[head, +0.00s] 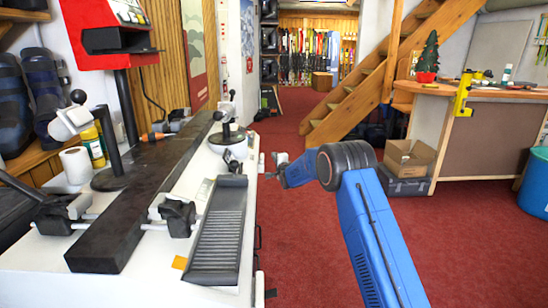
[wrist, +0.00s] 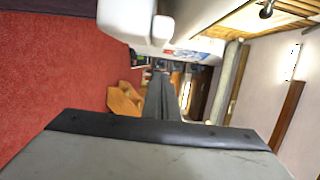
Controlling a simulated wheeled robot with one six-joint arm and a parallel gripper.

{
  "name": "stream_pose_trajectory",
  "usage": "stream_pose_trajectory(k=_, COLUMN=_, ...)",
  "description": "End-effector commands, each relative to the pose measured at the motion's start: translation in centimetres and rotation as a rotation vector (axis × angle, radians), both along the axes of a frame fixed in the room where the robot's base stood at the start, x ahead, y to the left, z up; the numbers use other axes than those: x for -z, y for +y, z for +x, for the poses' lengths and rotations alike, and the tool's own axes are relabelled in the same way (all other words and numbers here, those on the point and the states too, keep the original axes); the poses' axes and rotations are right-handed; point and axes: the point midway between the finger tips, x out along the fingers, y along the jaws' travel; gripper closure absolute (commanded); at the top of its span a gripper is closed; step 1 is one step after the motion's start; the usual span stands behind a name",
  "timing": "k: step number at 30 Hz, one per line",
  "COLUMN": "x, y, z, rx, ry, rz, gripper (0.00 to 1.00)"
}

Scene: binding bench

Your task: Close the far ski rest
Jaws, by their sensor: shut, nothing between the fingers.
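The far ski rest appears to be the black and white fitting (head: 228,137) toward the back of the white bench, beside the dark long bar. It has a round base, an upright post and a white part below it. I cannot tell whether it is open or closed. My gripper (head: 277,163) is just right of the bench edge, to the right of this fitting and apart from it. In the wrist view the fingers (wrist: 163,97) are together and empty. A white rounded part (wrist: 127,20) shows above them, and I cannot tell which piece it is.
A dark bar (head: 150,185) runs along the bench (head: 150,280). Nearer fittings (head: 177,215) and a ribbed grey tray (head: 215,235) stand by it. A red machine (head: 105,30) is behind left. Red carpet to the right is open, up to a counter (head: 490,92) and cardboard box (head: 407,158).

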Motion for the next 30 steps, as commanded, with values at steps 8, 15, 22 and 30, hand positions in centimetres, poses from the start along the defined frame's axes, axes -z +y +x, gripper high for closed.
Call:
stream_pose_trajectory(k=8, x=-0.1, y=-1.2, z=-3.7, rx=0.003, ry=0.001, rz=0.001, gripper=1.00)
stream_pose_trajectory(k=15, x=-0.1, y=-2.1, z=-7.0, rx=0.003, ry=0.000, rz=0.001, gripper=1.00)
stream_pose_trajectory(k=22, x=-0.5, y=-2.6, z=-8.4, rx=0.005, ry=0.003, rz=-0.010, gripper=1.00)
stream_pose_trajectory(k=30, x=-5.1, y=-5.4, z=-12.1, rx=0.026, ry=0.063, rz=-0.158, gripper=1.00)
